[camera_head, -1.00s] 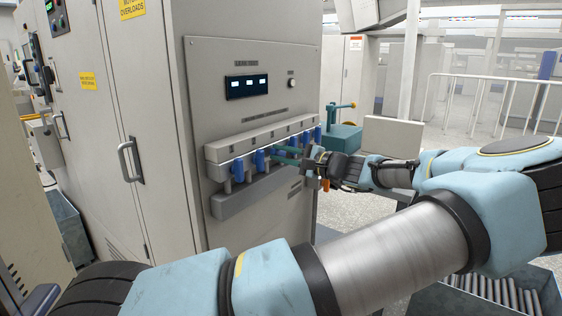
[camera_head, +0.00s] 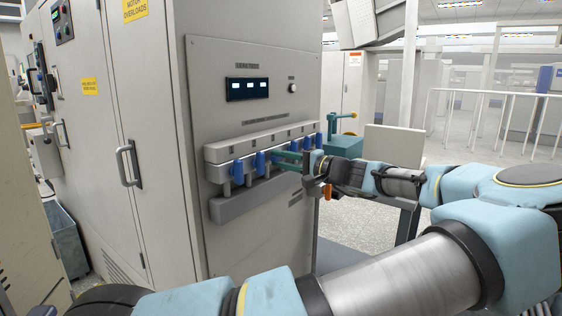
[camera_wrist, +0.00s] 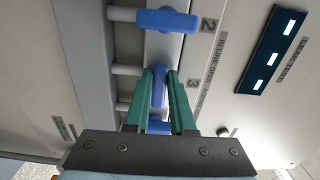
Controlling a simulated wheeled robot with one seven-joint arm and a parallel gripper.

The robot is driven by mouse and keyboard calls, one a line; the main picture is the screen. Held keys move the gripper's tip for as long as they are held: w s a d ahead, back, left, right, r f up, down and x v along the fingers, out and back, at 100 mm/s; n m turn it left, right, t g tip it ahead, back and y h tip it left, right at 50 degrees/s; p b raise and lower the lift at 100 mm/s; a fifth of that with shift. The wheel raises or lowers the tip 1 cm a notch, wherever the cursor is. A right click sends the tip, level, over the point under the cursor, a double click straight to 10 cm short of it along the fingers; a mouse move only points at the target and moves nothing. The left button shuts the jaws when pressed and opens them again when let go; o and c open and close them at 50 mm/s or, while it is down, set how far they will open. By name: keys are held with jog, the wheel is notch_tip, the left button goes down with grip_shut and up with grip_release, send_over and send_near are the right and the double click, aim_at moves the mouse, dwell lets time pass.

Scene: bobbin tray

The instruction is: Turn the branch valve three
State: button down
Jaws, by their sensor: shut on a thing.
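A row of blue valve handles sits on the grey manifold (camera_head: 215,153) on the machine's front panel. My gripper (camera_head: 279,158) reaches it from the right in the head view. In the wrist view, its two teal fingers (camera_wrist: 161,84) are shut on a blue handle (camera_wrist: 158,88), beside the label 3 (camera_wrist: 192,84). That valve three handle runs lengthwise between the fingers, up and down in the picture. The valve two handle (camera_wrist: 168,20) lies crosswise, clear of the fingertips. Another blue handle (camera_wrist: 158,127) shows partly between the finger bases. The gripper hides valve three in the head view.
A display panel (camera_head: 247,89) is above the manifold, and a grey ledge (camera_head: 250,198) runs below the handles. A teal box with a yellow-knobbed handle (camera_head: 343,147) stands behind my wrist. Open floor and a white railing (camera_head: 480,115) are to the right.

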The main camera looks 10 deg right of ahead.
jog(key=c, duration=0.8)
grip_release()
jog(key=shift+o, duration=0.2)
jog(key=b+v, duration=0.2)
jog(key=v, duration=0.8)
jog(key=shift+s+d, duration=0.3)
